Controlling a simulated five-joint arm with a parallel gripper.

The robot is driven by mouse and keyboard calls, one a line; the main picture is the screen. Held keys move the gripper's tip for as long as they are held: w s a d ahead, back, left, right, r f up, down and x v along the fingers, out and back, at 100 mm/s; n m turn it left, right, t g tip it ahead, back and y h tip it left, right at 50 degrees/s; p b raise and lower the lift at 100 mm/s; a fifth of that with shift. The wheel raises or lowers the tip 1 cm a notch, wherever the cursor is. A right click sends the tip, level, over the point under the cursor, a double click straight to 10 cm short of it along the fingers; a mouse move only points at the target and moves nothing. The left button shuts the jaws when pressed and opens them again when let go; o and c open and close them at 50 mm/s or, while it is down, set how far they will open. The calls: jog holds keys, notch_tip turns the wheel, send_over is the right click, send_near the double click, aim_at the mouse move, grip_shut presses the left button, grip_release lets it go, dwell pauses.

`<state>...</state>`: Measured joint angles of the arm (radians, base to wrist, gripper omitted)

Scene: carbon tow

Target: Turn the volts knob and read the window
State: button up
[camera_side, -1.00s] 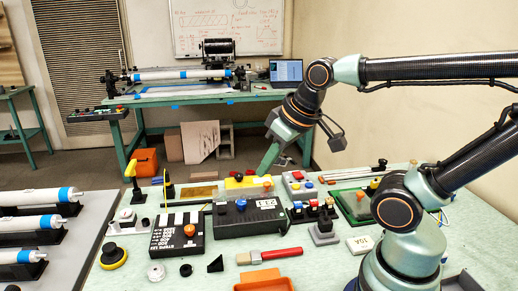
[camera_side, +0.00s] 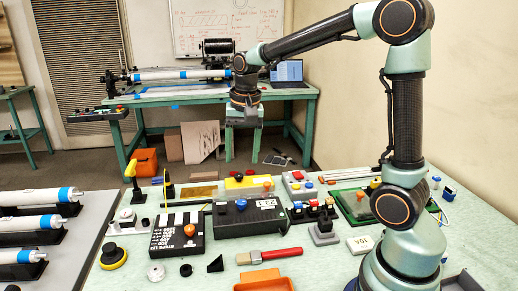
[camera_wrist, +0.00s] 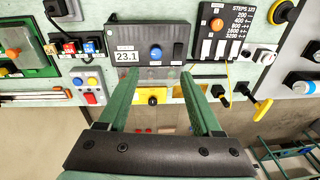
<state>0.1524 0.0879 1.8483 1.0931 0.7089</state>
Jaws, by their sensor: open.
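A dark box carries a blue knob (camera_wrist: 155,53) and a white window (camera_wrist: 126,57) reading 23.1 in the wrist view. The small label above the window is too small to read. In the side view the same dark box (camera_side: 232,226) stands mid-bench, with its blue knob (camera_side: 241,205) and window (camera_side: 267,203) on top. My gripper (camera_side: 244,158) hangs pointing down above the back of the bench, behind and above the box. In the wrist view my gripper (camera_wrist: 159,76) is open and empty, its green fingers apart and short of the knob.
A steps box (camera_side: 178,241) with an orange knob stands left of the dark box. A yellow block (camera_side: 238,182) lies behind it. Coloured switches (camera_side: 313,208) and a green-framed panel (camera_side: 355,205) are to the right. A red-handled brush (camera_side: 268,257) lies in front.

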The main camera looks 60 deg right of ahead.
aim_at(242, 202)
jog(key=w+f+m, duration=0.1)
jog(key=f, duration=0.4)
jog(key=d+f+m, duration=0.1)
jog(key=f, duration=0.4)
jog(key=w+d+f+m+g, duration=0.1)
jog(key=f, duration=0.4)
jog(key=shift+w+d+f, duration=0.2)
jog(key=shift+w+f, duration=0.15)
jog(key=shift+f, duration=0.05)
grip_shut()
